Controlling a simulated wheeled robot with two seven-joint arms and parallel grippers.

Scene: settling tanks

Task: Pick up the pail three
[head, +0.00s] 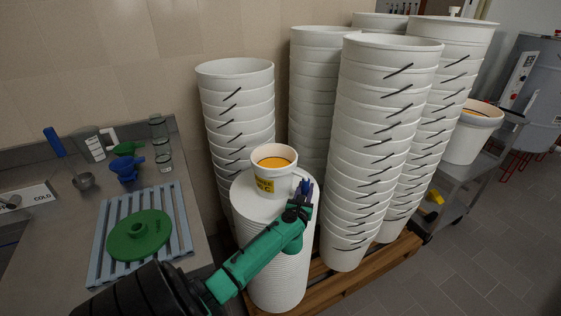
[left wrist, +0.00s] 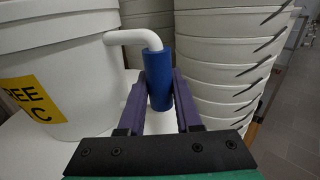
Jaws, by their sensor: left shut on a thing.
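The pail (head: 266,181) is small and white with orange contents and a yellow label. It stands upright on top of a white stack in the head view. In the left wrist view the pail (left wrist: 75,75) fills the left side, its label partly readable as "EE" and "C". Its white side handle ends in a blue grip (left wrist: 158,72). My left gripper (head: 304,190) is at the pail's right side, shut on the blue grip, which sits between its purple fingers. My right gripper is not in view.
Tall stacks of white buckets (head: 372,150) stand close behind and right of the pail, on a wooden pallet (head: 372,272). Left is a counter with a green lid (head: 139,235) on a slatted rack. Another white pail (head: 473,135) stands on a cart at right.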

